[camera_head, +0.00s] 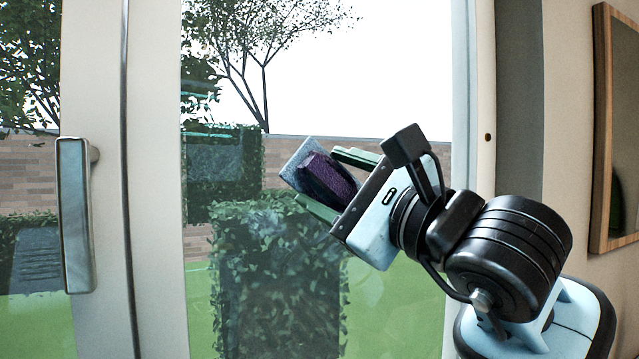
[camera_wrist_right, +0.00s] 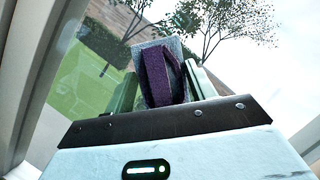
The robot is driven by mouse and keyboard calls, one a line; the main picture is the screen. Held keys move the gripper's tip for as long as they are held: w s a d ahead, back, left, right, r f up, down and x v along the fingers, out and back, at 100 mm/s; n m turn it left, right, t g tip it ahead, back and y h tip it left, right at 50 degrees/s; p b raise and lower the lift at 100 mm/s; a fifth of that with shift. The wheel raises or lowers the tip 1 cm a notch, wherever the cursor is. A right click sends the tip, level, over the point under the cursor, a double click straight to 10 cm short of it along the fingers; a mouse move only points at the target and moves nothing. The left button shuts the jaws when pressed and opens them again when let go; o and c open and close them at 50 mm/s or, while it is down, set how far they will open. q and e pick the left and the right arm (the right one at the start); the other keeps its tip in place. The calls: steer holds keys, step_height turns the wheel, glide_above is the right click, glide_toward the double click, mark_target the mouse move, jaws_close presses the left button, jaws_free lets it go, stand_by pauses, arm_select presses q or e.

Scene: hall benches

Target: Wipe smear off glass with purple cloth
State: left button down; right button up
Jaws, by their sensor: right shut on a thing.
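My right gripper (camera_head: 316,173) is shut on the purple cloth (camera_head: 327,178), with one green finger on each side of it. The cloth looks like a thick purple pad with a flat grey face at its outer end. In the right wrist view the cloth (camera_wrist_right: 157,77) sits upright between the fingers, the grey part behind it. The glass (camera_head: 400,100) is the tall door pane in front of me. I cannot tell whether the cloth touches it. Thin teal streaks (camera_head: 208,131) show at the pane's left side; I cannot tell if they are the smear or reflections. My left gripper is out of view.
A metal door handle (camera_head: 76,215) stands out from the white door frame (camera_head: 155,180) at left. A wood-framed panel (camera_head: 602,130) hangs on the right wall. Hedges, trees and a brick wall show through the glass.

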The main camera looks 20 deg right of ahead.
mark_target(354, 173)
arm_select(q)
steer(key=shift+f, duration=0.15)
arm_select(e)
steer(key=shift+w+d, duration=0.1)
steer(key=shift+d, duration=0.85)
arm_select(q)
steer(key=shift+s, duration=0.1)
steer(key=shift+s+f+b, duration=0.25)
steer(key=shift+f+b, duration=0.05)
steer(key=shift+b, duration=0.05)
arm_select(e)
steer(key=shift+w+d, duration=0.15)
steer(key=shift+d, duration=1.7)
steer(key=shift+d, duration=0.1)
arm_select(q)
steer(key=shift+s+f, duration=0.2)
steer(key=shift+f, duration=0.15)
arm_select(e)
steer(key=shift+w+d, duration=0.1)
steer(key=shift+d, duration=1.75)
arm_select(q)
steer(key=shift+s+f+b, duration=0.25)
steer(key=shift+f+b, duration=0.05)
steer(key=shift+b, duration=0.2)
arm_select(e)
steer(key=shift+w+d, duration=0.2)
steer(key=shift+d, duration=1.65)
steer(key=shift+s, duration=0.15)
